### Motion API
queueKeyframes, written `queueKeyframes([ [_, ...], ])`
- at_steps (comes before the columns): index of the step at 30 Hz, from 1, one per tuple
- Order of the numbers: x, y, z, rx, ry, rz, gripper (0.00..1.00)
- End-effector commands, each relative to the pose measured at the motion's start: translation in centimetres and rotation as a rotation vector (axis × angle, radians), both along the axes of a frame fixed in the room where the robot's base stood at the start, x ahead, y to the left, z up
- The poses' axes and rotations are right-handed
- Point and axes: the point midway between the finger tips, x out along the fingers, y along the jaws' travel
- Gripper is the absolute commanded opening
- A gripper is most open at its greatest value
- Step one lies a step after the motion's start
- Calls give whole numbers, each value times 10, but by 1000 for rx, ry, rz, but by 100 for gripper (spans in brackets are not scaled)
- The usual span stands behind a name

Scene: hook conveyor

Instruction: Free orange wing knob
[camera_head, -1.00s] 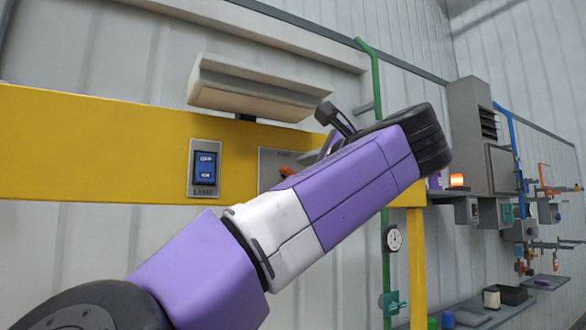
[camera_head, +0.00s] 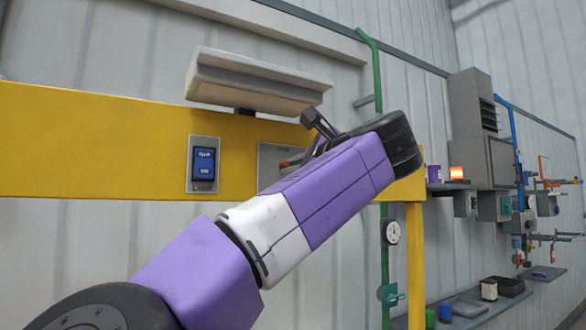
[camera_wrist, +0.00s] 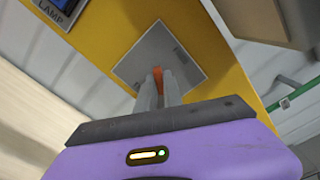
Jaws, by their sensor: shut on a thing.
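The orange wing knob (camera_wrist: 158,76) shows in the wrist view between my fingertips, in front of a grey plate (camera_wrist: 180,60) on the yellow beam. My gripper (camera_wrist: 158,86) is shut on the knob; its two grey fingers hide most of it. In the head view my gripper (camera_head: 301,160) is at the grey plate (camera_head: 268,166), largely behind my purple forearm.
A blue lamp switch (camera_head: 204,164) is left of the plate on the yellow beam (camera_head: 90,145). A pale lamp housing (camera_head: 255,82) juts out above. A green pipe (camera_head: 377,85) runs down at the right. Shelves and fixtures fill the far right wall.

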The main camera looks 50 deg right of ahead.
Motion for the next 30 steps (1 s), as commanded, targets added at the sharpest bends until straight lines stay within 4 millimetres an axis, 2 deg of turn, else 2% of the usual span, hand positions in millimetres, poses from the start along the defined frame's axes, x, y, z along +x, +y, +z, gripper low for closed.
queueKeyframes([
  [11,0,0,-3,-92,29,0,0],
  [30,0,-1,-4,-637,189,1,0],
])
